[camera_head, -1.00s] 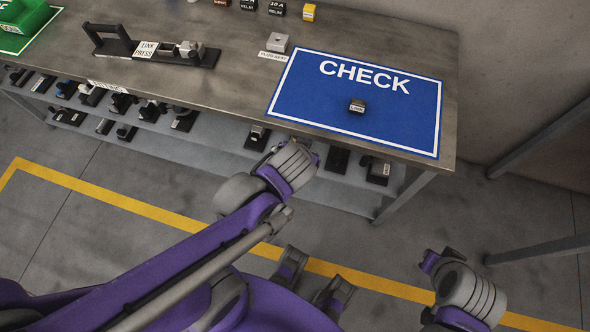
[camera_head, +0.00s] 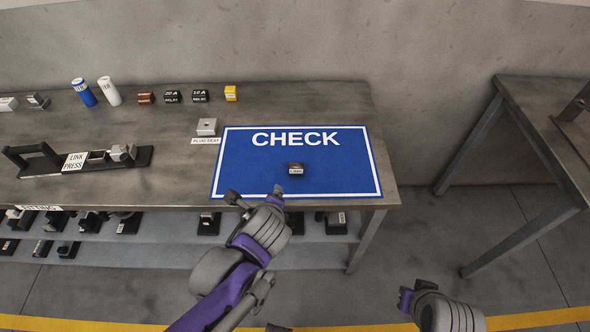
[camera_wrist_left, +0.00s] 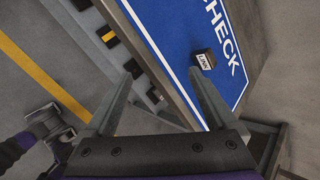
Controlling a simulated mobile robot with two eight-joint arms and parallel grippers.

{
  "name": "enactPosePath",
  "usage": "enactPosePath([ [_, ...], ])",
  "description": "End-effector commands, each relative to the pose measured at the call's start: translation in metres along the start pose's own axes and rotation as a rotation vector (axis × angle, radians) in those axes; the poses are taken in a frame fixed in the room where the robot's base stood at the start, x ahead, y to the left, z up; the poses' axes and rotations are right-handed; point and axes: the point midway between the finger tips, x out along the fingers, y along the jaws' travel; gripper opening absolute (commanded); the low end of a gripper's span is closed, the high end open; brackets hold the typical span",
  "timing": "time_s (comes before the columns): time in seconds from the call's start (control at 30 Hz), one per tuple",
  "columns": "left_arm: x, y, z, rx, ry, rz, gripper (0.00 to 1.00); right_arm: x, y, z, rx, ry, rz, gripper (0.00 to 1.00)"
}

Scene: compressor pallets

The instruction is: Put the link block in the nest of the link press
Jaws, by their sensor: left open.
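The link block (camera_head: 295,168) is a small dark block with a tan top and a white LINK label. It sits on the blue CHECK mat (camera_head: 240,175), and it also shows in the left wrist view (camera_wrist_left: 204,60). The link press (camera_head: 130,160) is a black fixture with a handle at the left of the bench; its nest is too small to make out clearly. My left gripper (camera_head: 254,195) is at the mat's front edge, short of the block. In the left wrist view its fingers (camera_wrist_left: 165,95) are apart and empty. My right gripper (camera_head: 405,295) is low at the right; its fingers are unclear.
A grey plug seat block (camera_head: 207,127) stands left of the mat. Relays (camera_head: 172,97), a yellow block (camera_head: 231,93) and blue and white cylinders (camera_head: 84,92) line the back. A lower shelf (camera_head: 170,240) holds several dark fixtures. Another table (camera_head: 540,120) stands right.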

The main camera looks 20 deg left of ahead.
Motion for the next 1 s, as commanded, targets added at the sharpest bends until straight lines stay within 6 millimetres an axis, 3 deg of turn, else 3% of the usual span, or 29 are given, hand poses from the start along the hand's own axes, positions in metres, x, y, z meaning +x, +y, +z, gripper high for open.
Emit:
enactPosePath([
  [0.1, 0.010, -0.034, -0.013, 0.446, -0.056, -0.079, 0.91, -0.002, 0.000, -0.001, 0.000, 0.001, 0.000, 0.00],
  [0.2, 0.015, -0.055, -0.023, 0.744, -0.110, -0.123, 0.91, -0.002, 0.000, -0.002, 0.000, 0.001, 0.000, 0.00],
  [0.33, 0.018, -0.071, -0.032, 0.987, -0.163, -0.152, 0.91, -0.003, 0.000, -0.002, 0.000, 0.001, 0.000, 0.00],
  [0.5, 0.029, -0.079, -0.034, 1.084, -0.187, -0.160, 0.91, -0.001, 0.000, -0.001, 0.000, 0.000, 0.000, 0.00],
  [0.73, 0.062, -0.086, -0.032, 1.082, -0.187, -0.158, 0.91, 0.004, 0.000, 0.003, 0.000, -0.001, 0.000, 0.00],
  [1.0, 0.082, -0.091, -0.030, 1.080, -0.186, -0.159, 0.91, 0.005, 0.000, 0.003, 0.000, -0.002, 0.000, 0.00],
])
